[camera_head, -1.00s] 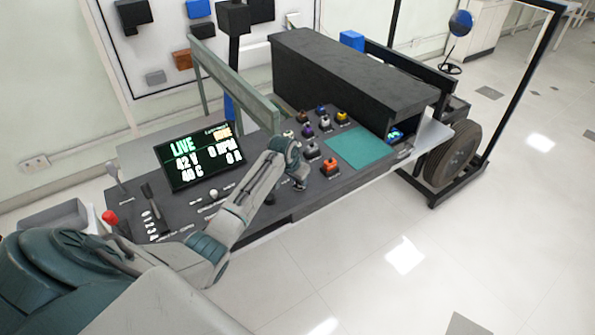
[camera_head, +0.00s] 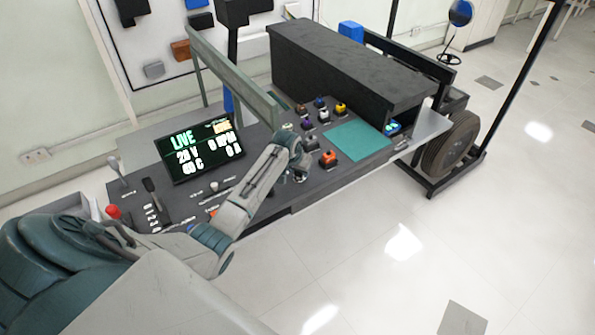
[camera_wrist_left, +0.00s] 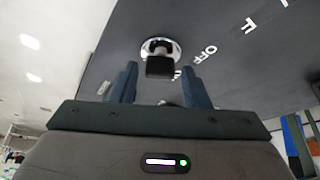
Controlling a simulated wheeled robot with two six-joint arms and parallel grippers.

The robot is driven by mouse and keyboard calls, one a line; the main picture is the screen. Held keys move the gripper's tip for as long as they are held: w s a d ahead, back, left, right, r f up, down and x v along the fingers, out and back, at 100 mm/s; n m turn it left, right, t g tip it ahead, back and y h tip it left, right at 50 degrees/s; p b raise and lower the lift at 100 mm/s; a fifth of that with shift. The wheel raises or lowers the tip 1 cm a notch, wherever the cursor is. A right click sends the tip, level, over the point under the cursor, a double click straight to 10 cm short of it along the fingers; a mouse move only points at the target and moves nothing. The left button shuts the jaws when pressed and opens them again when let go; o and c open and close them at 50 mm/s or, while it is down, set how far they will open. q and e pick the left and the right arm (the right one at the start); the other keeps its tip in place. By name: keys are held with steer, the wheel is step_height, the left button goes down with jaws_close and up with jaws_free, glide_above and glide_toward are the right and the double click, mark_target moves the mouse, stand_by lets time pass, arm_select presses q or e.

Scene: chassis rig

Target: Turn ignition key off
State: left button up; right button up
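The ignition key (camera_wrist_left: 160,66) shows in the left wrist view as a dark block on a round silver base on the grey panel. White "OFF" lettering (camera_wrist_left: 205,54) is to its right; other lettering is partly hidden. My left gripper (camera_wrist_left: 159,76) is open, with one dark finger on each side of the key and a visible gap to both. I cannot tell how deep the key sits between them. In the head view my left gripper (camera_head: 297,170) is over the console's front edge, and I cannot make out the key there. My right gripper is not in view.
The console display (camera_head: 198,151) reads LIVE, 0 RPM. Several coloured buttons, including an orange one (camera_head: 328,158), stand beside a teal pad (camera_head: 357,141). A red-knobbed lever (camera_head: 114,212) is at the left. The floor (camera_head: 400,270) in front is clear.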

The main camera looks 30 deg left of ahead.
arm_select(q)
steer(key=shift+o, duration=0.4)
steer(key=shift+f, duration=0.1)
steer(key=shift+s+r, duration=0.15)
steer(key=shift+r, duration=0.05)
steer(key=b+v, duration=0.2)
steer(key=v, duration=0.8)
steer(key=shift+r, duration=0.2)
steer(key=shift+d, duration=0.1)
